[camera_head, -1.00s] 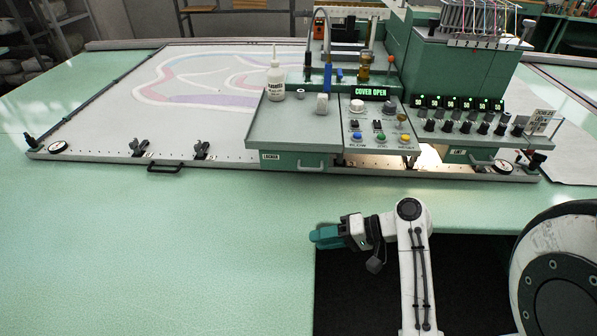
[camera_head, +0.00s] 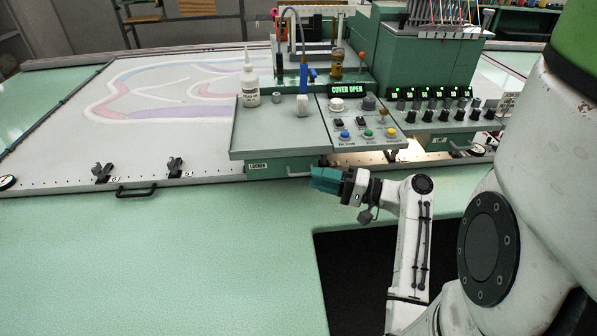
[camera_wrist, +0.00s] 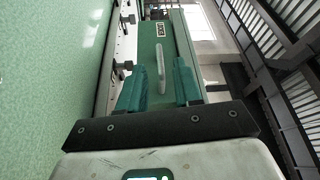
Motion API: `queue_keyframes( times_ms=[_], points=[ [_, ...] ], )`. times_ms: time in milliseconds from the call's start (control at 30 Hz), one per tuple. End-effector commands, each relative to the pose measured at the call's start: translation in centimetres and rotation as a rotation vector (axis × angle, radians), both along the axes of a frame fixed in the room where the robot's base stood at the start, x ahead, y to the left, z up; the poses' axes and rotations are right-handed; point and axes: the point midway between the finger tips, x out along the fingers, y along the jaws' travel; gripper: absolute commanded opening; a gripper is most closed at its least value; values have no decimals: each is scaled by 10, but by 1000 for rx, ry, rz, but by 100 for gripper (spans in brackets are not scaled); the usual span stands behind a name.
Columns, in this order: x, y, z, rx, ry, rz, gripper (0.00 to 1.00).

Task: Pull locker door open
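The locker door (camera_head: 275,168) is a green front panel under the grey console tray, with a "LOCKER" label at its left. It looks closed. Its pale bar handle (camera_head: 299,174) is on the right part of the panel. In the wrist view the handle (camera_wrist: 160,58) stands out from the green door (camera_wrist: 174,45), ahead of and between my fingertips. My gripper (camera_head: 318,178) has teal fingers and is just in front of the handle, near its right end. In the wrist view my gripper (camera_wrist: 161,80) is open and empty, with the fingers apart on either side. Contact with the handle cannot be told.
A white bottle (camera_head: 250,82) and small items stand on the tray (camera_head: 275,130) above the locker. A button panel (camera_head: 362,125) adjoins at right. A black frame handle (camera_head: 136,190) and clamps lie left. The green table (camera_head: 150,260) in front is clear.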

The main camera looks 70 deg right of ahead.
Motion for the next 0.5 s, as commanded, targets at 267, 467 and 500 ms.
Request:
queue_keyframes(
  times_ms=[267,467,500],
  points=[
    [43,1,4,1,0,2,34],
    [54,1,3,0,1,0,34],
    [55,1,3,0,1,0,34]
  ],
)
